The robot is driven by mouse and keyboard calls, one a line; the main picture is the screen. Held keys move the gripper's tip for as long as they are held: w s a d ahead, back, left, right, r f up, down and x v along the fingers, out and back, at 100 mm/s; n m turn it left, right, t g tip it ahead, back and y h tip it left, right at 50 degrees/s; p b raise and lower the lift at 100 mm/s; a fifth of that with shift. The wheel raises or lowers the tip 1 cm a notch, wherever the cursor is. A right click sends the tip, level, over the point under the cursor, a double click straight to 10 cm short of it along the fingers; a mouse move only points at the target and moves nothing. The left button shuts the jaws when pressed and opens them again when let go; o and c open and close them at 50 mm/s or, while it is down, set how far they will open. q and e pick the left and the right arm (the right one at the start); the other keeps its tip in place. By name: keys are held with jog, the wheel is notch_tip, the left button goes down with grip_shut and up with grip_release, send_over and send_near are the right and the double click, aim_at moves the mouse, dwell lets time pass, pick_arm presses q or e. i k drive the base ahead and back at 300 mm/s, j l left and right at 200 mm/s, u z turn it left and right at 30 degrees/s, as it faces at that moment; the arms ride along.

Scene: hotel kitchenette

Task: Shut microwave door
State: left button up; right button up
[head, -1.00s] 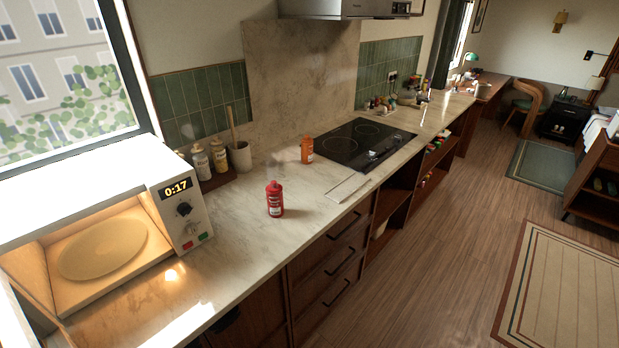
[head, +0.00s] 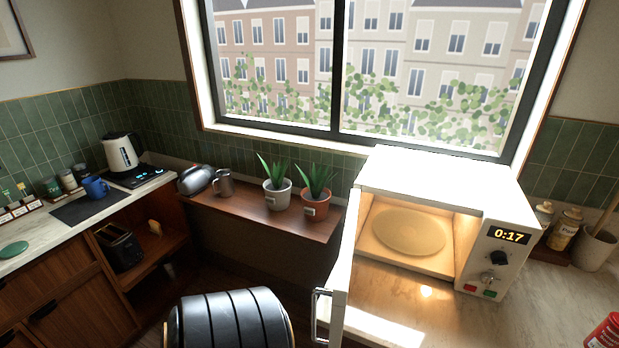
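The white microwave (head: 445,190) stands on the counter under the window at the right, its inside lit and its display reading 0:17. Its door (head: 343,285) is wide open, hinged at the left side and swung out toward me, seen nearly edge-on. The door's bar handle (head: 320,318) is on the left face near the bottom. The turntable plate (head: 408,231) inside looks empty. Neither of my grippers is in view.
A dark ribbed rounded object (head: 230,322) stands at the bottom, left of the door handle. Two potted plants (head: 277,193) (head: 315,201) sit on a low wooden shelf behind. A red bottle (head: 605,332) is at the right edge. The counter before the microwave (head: 400,318) is clear.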

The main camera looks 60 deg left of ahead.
aim_at(339, 293)
jog(key=j+u, duration=0.15)
jog(key=u, duration=0.3)
jog(key=j+u, duration=0.15)
jog(key=u, duration=0.3)
jog(key=j+u, duration=0.15)
jog(key=u, duration=0.3)
